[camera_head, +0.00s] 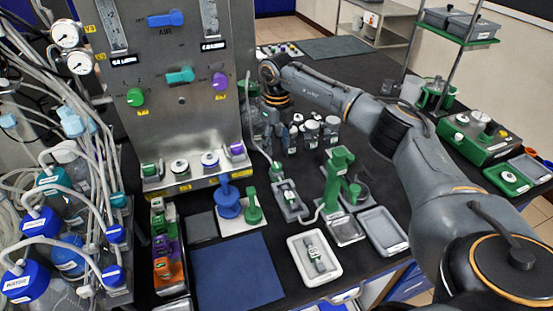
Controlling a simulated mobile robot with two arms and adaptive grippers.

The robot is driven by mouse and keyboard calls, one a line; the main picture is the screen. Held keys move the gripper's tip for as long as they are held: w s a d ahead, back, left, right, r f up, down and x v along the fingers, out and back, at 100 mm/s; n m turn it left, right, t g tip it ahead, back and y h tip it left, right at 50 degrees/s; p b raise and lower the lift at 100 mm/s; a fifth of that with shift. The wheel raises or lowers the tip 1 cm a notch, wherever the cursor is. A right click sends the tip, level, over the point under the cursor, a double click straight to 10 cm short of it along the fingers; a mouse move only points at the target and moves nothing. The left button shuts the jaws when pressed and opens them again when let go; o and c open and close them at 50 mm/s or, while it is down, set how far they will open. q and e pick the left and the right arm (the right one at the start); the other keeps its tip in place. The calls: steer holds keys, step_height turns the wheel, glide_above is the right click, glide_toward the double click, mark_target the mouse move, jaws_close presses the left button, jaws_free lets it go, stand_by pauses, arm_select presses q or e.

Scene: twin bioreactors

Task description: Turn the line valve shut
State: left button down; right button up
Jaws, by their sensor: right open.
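A small fitting with a green part sits on a grey base, with pale tubing at its ends; it looks like the line valve (288,196), but I cannot be sure. Its handle is too small to read as open or shut. My right arm comes in from the right and bends down at the wrist beside the steel panel. My right gripper (263,128) is open, pointing down behind the line valve and apart from it; its fingertips are hard to make out against dark items. My left gripper is not in view.
The steel panel (185,120) carries blue, teal, green and purple knobs. A green stand (338,180) rises just right of the fitting. A white tray (314,275) and a blue mat (237,270) lie in front. Tubes and blue-capped bottles crowd the left.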

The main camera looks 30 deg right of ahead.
mark_target(276, 165)
step_height(276, 165, down, 8)
steer(key=shift+w+r+p, duration=0.1)
steer(key=shift+w+p, duration=0.05)
steer(key=shift+p, duration=0.45)
jaws_close()
